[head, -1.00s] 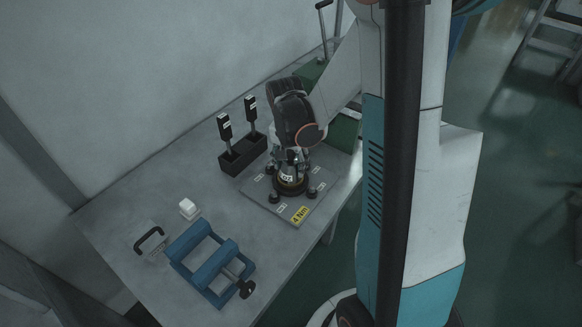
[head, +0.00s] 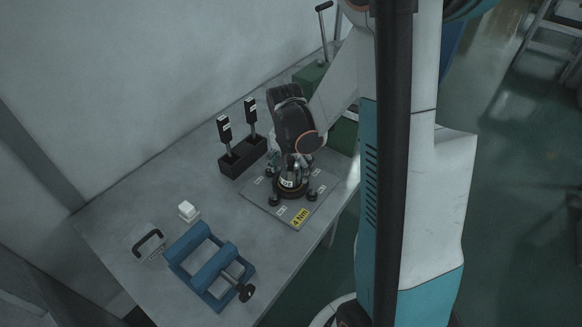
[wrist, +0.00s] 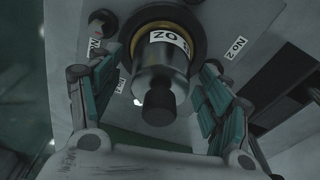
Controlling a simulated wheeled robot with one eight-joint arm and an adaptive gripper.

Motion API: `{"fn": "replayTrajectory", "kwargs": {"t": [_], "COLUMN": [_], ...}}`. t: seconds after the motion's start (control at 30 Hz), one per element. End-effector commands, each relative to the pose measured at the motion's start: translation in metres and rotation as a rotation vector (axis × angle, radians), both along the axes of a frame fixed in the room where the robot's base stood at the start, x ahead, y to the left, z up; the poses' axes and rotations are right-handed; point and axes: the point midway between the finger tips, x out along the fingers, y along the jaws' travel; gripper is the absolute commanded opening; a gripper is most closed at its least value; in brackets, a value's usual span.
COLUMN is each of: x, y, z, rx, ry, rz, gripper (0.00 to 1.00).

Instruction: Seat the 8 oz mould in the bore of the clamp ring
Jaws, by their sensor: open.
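The 8 oz mould (head: 287,183) is a metal cylinder with a white label, and it stands in the dark clamp ring (head: 290,192) on the plate. In the wrist view the mould (wrist: 160,72) shows its black knob towards me, and the ring (wrist: 199,26) with a brass-coloured inner edge surrounds its far end. How deep it sits is hard to tell. My gripper (head: 290,160) is above the mould in the head view. In the wrist view my gripper (wrist: 160,105) is open, its teal pads on either side of the mould with visible gaps.
The plate (head: 262,200) bears knobs around the ring, number labels and a yellow "4 Nm" tag. Left of it stand a black rack (head: 242,157) with two upright tools, a white block (head: 188,211), a black-handled piece (head: 150,245) and a blue clamp frame (head: 212,264).

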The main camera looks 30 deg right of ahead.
Motion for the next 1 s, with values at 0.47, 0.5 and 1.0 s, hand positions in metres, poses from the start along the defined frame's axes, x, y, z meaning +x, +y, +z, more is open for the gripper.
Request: {"fn": "replayTrajectory", "kwargs": {"t": [0.47, 0.5, 1.0], "x": [-0.006, -0.006, -0.007], "y": [0.009, 0.010, 0.012], "z": [0.089, 0.095, 0.120], "rx": [0.000, 0.000, 0.000], "ry": [0.000, 0.000, 0.000], "rz": [0.001, 0.001, 0.000], "gripper": [0.71, 0.71, 0.71]}}
